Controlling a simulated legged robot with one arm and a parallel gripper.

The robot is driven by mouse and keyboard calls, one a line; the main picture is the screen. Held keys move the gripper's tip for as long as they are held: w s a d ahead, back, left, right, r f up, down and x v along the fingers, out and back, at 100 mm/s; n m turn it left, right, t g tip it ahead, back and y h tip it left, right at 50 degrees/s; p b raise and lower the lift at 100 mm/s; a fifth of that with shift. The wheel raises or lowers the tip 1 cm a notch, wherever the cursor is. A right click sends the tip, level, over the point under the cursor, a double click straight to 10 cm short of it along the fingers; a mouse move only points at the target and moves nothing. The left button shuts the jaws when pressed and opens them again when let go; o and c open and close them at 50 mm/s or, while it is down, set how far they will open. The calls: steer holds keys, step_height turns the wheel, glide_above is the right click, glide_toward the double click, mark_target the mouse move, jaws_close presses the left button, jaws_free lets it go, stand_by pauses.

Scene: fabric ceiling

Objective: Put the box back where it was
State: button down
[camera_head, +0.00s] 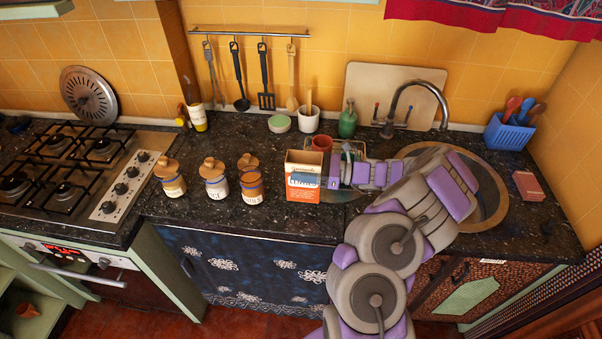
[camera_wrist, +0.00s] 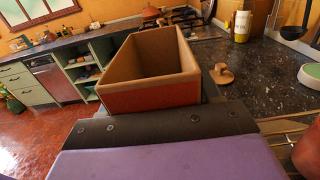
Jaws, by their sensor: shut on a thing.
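The box (camera_head: 302,182) is orange and white with printed lettering and an open, empty top. It stands upright at the counter's front edge; I cannot tell whether its base touches the counter. My gripper (camera_head: 327,183) reaches in from the right and is shut on the box's right side. The wrist view shows the box (camera_wrist: 118,100) close ahead, its brown inside open upward, beyond the dark plate of my gripper (camera_wrist: 160,127). The gripped part of the wall is mostly hidden.
The stove (camera_head: 80,175) is at left, the sink (camera_head: 490,190) at right. Bare counter (camera_head: 255,150) lies behind the jars.

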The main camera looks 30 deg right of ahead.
steer(key=shift+w+d+f, duration=0.1)
steer(key=shift+w+d, duration=0.05)
steer(key=shift+w, duration=0.45)
steer(key=shift+w+d+f, duration=0.1)
steer(key=shift+w+d, duration=0.05)
steer(key=shift+w, duration=0.4)
steer(key=shift+f+b, duration=0.65)
steer(key=shift+f, duration=1.1)
steer(key=shift+f, duration=0.15)
steer(key=shift+c, duration=1.2)
jaws_free()
steer(key=shift+r, duration=0.2)
steer(key=p+v, duration=0.1)
steer(key=v, duration=1.1)
steer(key=shift+p, duration=0.4)
